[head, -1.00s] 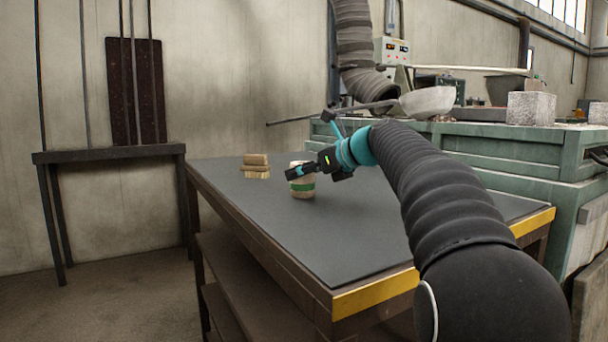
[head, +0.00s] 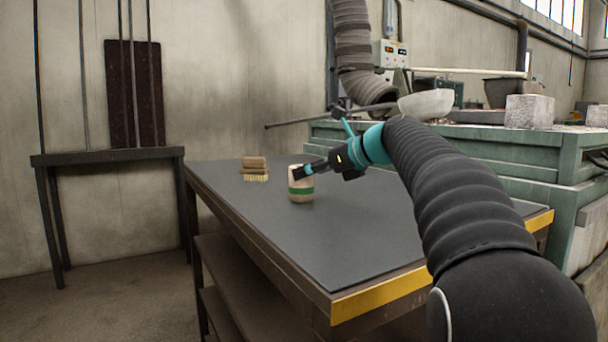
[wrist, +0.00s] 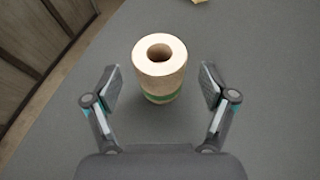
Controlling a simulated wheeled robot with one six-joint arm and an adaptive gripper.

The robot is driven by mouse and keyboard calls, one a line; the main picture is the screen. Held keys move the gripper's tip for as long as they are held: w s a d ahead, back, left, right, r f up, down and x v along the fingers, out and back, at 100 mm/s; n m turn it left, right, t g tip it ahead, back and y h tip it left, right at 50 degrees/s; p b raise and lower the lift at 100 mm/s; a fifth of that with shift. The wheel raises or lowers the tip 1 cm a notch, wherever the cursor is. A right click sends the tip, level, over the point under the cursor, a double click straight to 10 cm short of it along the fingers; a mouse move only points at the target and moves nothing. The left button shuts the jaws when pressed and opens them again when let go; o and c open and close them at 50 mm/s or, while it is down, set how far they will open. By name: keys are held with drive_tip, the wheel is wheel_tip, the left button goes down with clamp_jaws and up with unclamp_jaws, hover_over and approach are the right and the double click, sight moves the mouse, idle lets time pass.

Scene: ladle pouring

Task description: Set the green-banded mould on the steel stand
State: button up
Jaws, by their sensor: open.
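The green-banded mould (head: 301,192), a pale cylinder with a round hole in its top, stands upright on the grey-topped workbench (head: 260,215). In the wrist view the mould (wrist: 160,66) sits centred between and slightly beyond my finger pads, with a gap on each side. My gripper (head: 302,172) is open and empty, reaching in from the right close to the mould and covering part of its upper side in the head view. A dark metal stand (head: 108,154) with a flat top and thin legs is against the wall at left; it looks like the steel stand.
A pale ladle bowl (head: 427,103) with a long rod is behind my arm, near a green cabinet (head: 480,145). The bench's front left is clear.

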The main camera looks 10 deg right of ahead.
drive_tip(key=v, duration=0.8)
drive_tip(key=shift+s+d+r, duration=0.15)
drive_tip(key=shift+s+d, duration=0.1)
drive_tip(key=shift+s, duration=0.05)
